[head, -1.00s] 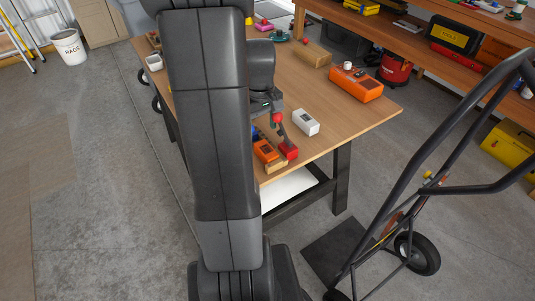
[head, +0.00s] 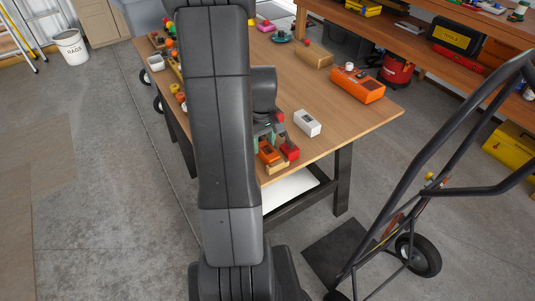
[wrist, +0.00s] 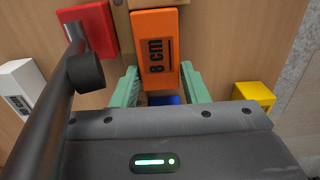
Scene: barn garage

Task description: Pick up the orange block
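The orange block (head: 267,152), marked "8 cm", lies on the wooden table near its front edge. In the wrist view the orange block (wrist: 154,38) is just ahead, with its near end between my green fingertips. My gripper (wrist: 159,75) is open, with one finger on each side of the block and narrow gaps showing. In the head view my gripper (head: 264,133) is at the block's far side, partly hidden by my arm.
A red block (head: 290,151) sits close beside the orange one, and a wooden block (head: 277,167) lies in front. A white block (head: 307,123) stands right. In the wrist view, yellow (wrist: 253,95) and blue (wrist: 168,99) blocks are near my fingers. A hand truck (head: 400,200) stands right.

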